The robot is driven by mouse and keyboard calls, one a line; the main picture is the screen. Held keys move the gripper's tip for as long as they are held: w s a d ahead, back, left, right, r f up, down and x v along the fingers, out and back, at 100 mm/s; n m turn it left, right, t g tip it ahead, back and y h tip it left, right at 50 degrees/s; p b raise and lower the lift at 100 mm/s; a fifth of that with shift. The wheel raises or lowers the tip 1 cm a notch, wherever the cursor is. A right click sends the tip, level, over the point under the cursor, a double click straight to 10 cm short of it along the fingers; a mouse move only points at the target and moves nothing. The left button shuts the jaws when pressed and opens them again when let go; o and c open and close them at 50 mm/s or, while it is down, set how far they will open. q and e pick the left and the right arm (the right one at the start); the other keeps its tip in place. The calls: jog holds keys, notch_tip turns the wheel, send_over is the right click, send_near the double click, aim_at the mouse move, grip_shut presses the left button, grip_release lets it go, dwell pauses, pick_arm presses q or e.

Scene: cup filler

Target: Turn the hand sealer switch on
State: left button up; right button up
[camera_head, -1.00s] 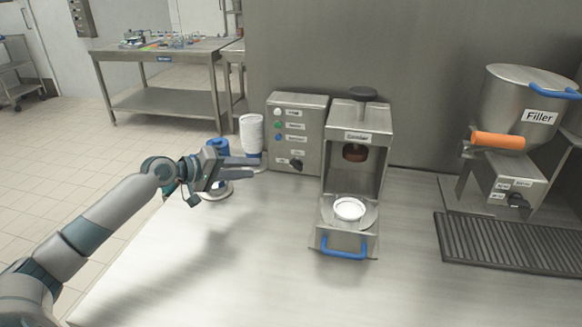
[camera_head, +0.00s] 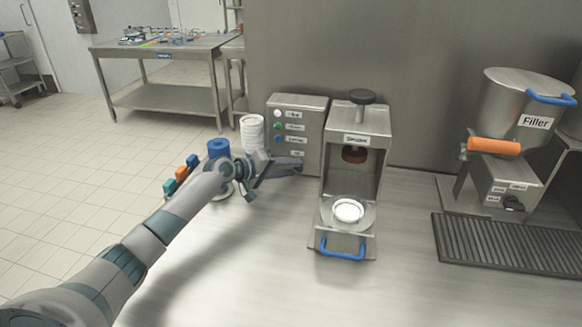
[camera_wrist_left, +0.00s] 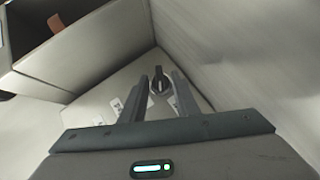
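The hand sealer's grey control box (camera_head: 297,115) stands on the counter against the back wall, with white, green and blue round lights or buttons down its front. My left gripper (camera_head: 287,164) is in front of the box's lower part and hides the black rotary switch in the head view. In the left wrist view the dark switch knob (camera_wrist_left: 160,83) shows between the tips of the two fingers (camera_wrist_left: 159,93), which stand apart on either side of it. I cannot tell whether they touch it. The right gripper is in neither view.
The sealer press (camera_head: 358,140) stands right of the box, with a white cup (camera_head: 348,210) in its holder and a blue handle (camera_head: 343,254) in front. A stack of white cups (camera_head: 252,132) and a blue roll (camera_head: 219,149) are left of the box. The filler (camera_head: 520,110) is far right.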

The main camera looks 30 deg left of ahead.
pick_arm(q)
jog(key=shift+w+d+f, duration=0.15)
jog(key=shift+w, duration=0.2)
grip_shut()
